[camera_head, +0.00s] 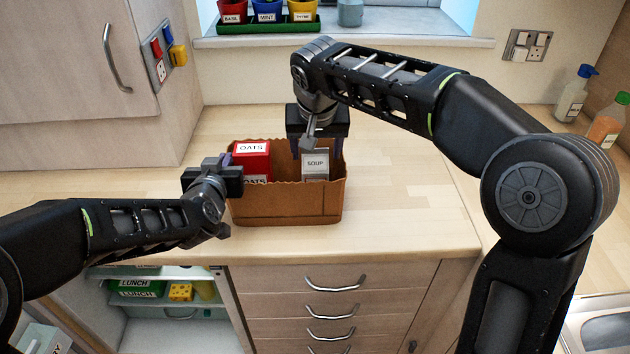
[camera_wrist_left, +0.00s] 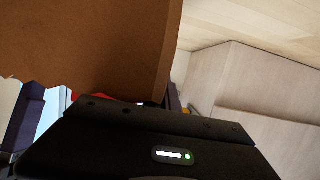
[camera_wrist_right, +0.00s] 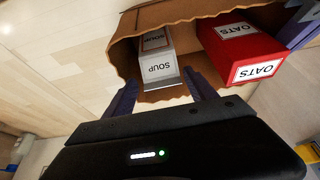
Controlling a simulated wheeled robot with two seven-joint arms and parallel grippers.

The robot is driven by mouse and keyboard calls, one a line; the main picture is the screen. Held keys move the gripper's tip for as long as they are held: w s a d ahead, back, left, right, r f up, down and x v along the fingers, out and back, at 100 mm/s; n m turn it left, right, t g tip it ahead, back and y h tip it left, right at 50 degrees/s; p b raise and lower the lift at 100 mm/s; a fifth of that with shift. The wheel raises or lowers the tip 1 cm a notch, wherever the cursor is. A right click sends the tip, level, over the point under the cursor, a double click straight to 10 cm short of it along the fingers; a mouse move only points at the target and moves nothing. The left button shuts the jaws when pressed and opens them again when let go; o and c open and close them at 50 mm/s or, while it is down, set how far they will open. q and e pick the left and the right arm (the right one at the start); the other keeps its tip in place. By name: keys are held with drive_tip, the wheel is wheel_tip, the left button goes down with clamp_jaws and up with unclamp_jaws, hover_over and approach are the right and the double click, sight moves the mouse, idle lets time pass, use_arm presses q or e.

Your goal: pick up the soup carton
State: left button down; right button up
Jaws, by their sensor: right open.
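The soup carton (camera_head: 315,167) is grey-white with a "SOUP" label and stands inside a brown paper bag (camera_head: 285,205), at its right end. The carton also shows in the right wrist view (camera_wrist_right: 158,68). My right gripper (camera_head: 316,152) is open above the bag, with its purple fingers on either side of the carton and not closed on it. The fingers also show in the right wrist view (camera_wrist_right: 160,88). My left gripper (camera_head: 226,166) is at the bag's left end. Its fingers are wide apart in the left wrist view (camera_wrist_left: 100,105), beside the brown bag wall; whether they touch it is unclear.
A red oats box (camera_head: 252,158) stands in the bag left of the carton. A purple item (camera_wrist_right: 303,28) is beyond it in the right wrist view. The wooden counter (camera_head: 405,200) is clear right of the bag. Bottles (camera_head: 573,95) stand far right.

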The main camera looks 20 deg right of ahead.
drive_tip(key=shift+w+x, duration=0.1)
drive_tip(key=shift+x, duration=1.2)
drive_tip(key=shift+w+x, duration=0.15)
drive_tip(key=shift+x, duration=1.15)
drive_tip(key=shift+r, duration=0.1)
clamp_jaws()
